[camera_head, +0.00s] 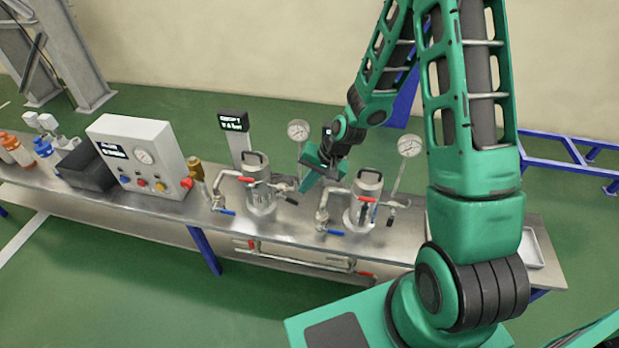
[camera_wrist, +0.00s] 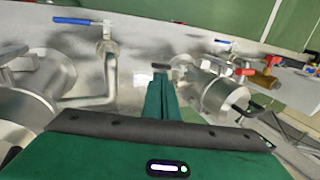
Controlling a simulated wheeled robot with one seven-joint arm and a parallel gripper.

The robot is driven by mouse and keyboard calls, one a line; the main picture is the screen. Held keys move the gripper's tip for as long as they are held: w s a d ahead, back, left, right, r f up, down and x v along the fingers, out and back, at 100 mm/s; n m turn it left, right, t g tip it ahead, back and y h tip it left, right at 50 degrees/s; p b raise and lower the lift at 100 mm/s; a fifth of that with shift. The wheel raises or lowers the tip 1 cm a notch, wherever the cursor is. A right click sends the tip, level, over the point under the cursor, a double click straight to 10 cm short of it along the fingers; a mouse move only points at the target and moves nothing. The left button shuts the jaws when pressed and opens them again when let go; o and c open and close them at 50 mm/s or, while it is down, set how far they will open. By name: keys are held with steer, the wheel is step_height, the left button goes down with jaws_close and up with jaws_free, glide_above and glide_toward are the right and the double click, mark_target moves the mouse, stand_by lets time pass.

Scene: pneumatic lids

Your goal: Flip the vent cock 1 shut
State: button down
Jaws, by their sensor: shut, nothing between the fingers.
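Two steel vessels with lids and small valves stand on the bench: a left one (camera_head: 260,197) and a right one (camera_head: 358,212). No label marks vent cock 1. The left vessel has a small black-handled cock (camera_head: 288,199) on its right side; a black handle (camera_wrist: 160,67) shows just beyond my fingertips in the wrist view. The left vessel also shows there (camera_wrist: 208,92). My gripper (camera_head: 304,189) is shut and empty, between the vessels, close to that black handle. Contact cannot be told. My fingers (camera_wrist: 162,84) hide part of the bench.
Blue handles (camera_head: 328,232) sit on low front pipes, red handles (camera_head: 367,199) on the vessels. Gauges (camera_head: 298,130) rise on thin stems behind. A control box (camera_head: 140,155) and bottles (camera_head: 40,145) stand at left. A tray (camera_head: 533,248) lies at right, partly hidden by my arm.

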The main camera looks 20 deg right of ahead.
mark_target(293, 200)
steer(key=shift+x, duration=2.7)
steer(key=shift+a, duration=0.15)
